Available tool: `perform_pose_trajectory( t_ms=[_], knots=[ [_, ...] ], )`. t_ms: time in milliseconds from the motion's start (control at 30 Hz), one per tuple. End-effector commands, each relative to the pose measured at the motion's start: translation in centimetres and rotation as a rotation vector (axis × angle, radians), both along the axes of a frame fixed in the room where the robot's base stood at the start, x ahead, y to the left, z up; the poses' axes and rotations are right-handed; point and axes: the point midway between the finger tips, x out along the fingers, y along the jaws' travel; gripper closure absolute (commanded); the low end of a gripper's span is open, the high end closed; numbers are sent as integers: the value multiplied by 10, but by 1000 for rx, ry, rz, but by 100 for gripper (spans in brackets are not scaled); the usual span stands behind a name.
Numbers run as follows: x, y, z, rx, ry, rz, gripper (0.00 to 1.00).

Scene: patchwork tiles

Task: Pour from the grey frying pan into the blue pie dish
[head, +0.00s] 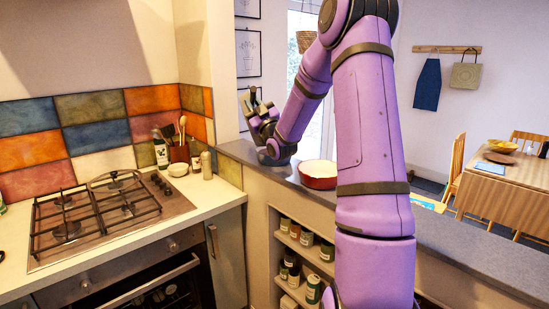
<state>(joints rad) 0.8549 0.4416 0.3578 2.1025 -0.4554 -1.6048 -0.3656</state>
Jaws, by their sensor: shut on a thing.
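My gripper (262,118) is at the far left end of the raised counter, small and seen from behind my arm. It is shut on what looks like the grey frying pan (277,153). Only a small rounded grey part of the pan shows below the gripper, low by the counter top. Its contents and exact tilt cannot be made out, nor whether it touches the counter. No blue pie dish can be seen; my arm hides part of the counter.
A red dish (318,182) with a pale inside stands on the raised counter (452,247), right of the gripper. Left are a gas hob (95,210), a utensil pot (179,153), a bottle (160,153) and a small white bowl (177,170). Jars fill shelves below.

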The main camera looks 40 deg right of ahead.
Motion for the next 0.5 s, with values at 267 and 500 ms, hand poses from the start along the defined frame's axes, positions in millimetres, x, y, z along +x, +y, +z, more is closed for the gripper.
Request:
perform_pose_trajectory(
  t_ms=[267, 500],
  knots=[
    [26, 37, -2, -181, 127, 6, 100],
    [31, 44, -8, -226, 160, 2, 100]
  ],
)
